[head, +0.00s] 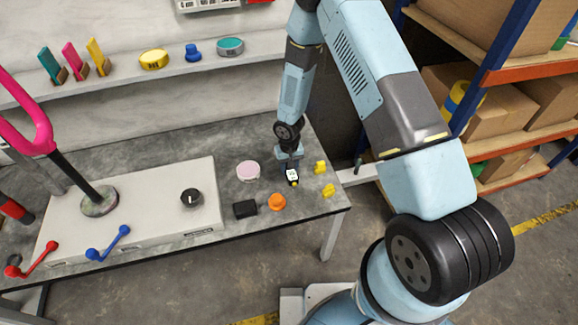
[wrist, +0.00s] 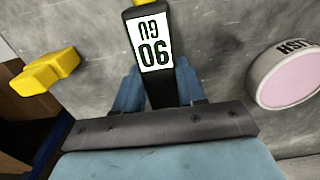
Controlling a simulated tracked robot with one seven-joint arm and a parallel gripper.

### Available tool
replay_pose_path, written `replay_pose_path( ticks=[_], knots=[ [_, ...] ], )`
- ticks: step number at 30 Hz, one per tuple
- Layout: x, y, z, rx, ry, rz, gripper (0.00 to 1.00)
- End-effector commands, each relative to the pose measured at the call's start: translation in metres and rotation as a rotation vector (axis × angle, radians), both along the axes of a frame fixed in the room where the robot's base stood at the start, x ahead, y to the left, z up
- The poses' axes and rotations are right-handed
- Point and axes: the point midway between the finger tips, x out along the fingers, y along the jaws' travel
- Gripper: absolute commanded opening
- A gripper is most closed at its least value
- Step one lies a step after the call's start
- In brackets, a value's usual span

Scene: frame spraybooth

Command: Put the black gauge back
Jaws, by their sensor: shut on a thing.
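The black gauge (head: 292,176) has a white label and a yellow tip. It is at the right part of the grey bench, under my gripper (head: 290,164). In the wrist view the gauge (wrist: 152,52) shows its label, reading "GU 06", between my two blue fingers (wrist: 157,88). My gripper is shut on it. I cannot tell whether the gauge touches the bench top. On the wall shelf at upper left, a teal gauge (head: 48,64), a pink gauge (head: 72,60) and a yellow gauge (head: 97,56) lean in brown holders.
Near my gripper are a pink-topped tin (head: 248,171), an orange knob (head: 277,201), a black block (head: 245,209) and yellow pieces (head: 328,190). A white panel (head: 150,215) with a dial and levers is left. The shelf (head: 130,92) also holds tins and a blue knob.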

Motion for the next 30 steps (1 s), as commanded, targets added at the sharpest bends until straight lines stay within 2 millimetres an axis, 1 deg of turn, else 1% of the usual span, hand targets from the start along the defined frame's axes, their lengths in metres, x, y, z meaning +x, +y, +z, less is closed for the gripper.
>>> replay_pose_path(
  ticks=[2, 3, 12, 19, 23, 26, 30],
  knots=[
    [0.0, 0.001, -0.001, 0.0, 0.0, 0.001, 0.0],
    [0.0, 0.001, -0.002, 0.0, 0.0, 0.001, 0.41],
    [0.0, 0.001, -0.001, 0.0, 0.0, 0.001, 0.69],
    [0.0, 0.001, -0.001, 0.0, 0.0, 0.001, 0.7],
    [0.0, 0.001, 0.004, 0.001, -0.002, 0.001, 0.7],
    [0.001, 0.001, 0.014, 0.001, -0.002, 0.0, 0.7],
    [0.001, 0.001, 0.035, 0.002, -0.003, 0.0, 0.7]
  ],
)
